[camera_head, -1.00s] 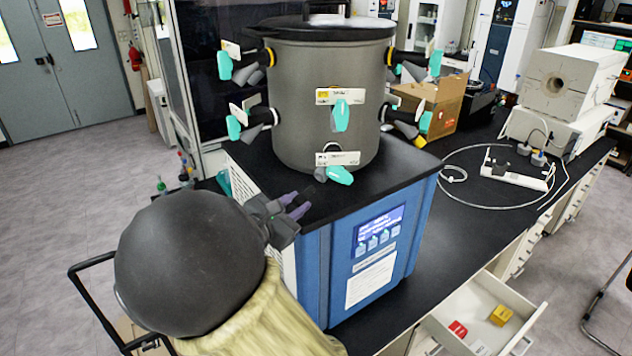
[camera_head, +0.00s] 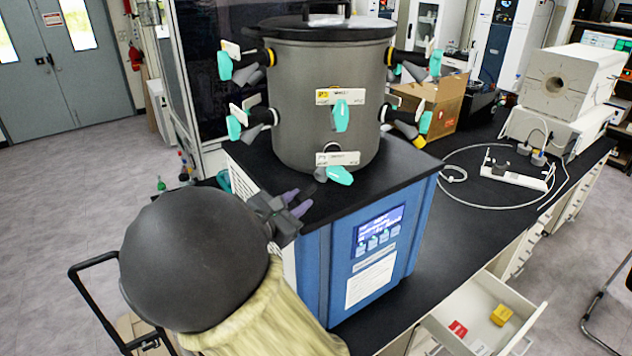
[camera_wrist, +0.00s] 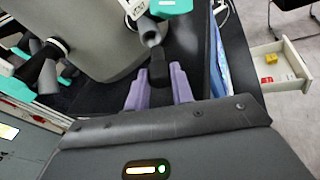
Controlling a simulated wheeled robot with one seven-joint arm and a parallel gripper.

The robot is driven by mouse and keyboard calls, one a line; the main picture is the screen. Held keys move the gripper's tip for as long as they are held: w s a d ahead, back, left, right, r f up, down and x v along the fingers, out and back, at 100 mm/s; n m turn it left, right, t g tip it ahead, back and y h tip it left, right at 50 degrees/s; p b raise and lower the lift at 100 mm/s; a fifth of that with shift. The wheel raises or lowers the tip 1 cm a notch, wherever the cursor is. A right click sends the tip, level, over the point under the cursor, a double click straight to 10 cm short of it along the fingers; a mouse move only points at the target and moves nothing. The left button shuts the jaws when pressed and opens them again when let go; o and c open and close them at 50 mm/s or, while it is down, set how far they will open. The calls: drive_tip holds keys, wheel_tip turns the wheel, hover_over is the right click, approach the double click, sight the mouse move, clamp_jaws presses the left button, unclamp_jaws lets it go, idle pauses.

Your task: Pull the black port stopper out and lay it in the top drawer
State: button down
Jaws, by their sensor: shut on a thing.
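The black port stopper (camera_wrist: 158,70) is between the purple fingertips of my gripper (camera_wrist: 158,82) in the wrist view. My gripper is shut on it. The stopper lines up with the end of the lower grey port (camera_wrist: 149,35) of the drum; whether it is still seated there I cannot tell. In the head view my gripper (camera_head: 306,196) is low over the front left of the black top, and the stopper is hard to make out. The top drawer (camera_head: 520,298) is open at the lower right, and also shows in the wrist view (camera_wrist: 284,88).
The grey drum (camera_head: 305,105) stands on the blue cabinet (camera_head: 318,270), with several teal-handled valves around it. A red block (camera_head: 457,329) and a yellow block (camera_head: 501,315) lie in the drawer, leaving bare floor. A white cable and power strip (camera_head: 517,175) lie on the bench.

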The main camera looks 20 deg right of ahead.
drive_tip(key=v, duration=0.2)
drive_tip(key=p+v, duration=0.1)
drive_tip(key=v, duration=0.2)
drive_tip(key=shift+s+a+f, duration=0.2)
drive_tip(key=shift+s+f, duration=0.05)
drive_tip(key=shift+f, duration=0.05)
idle(0.4)
idle(0.4)
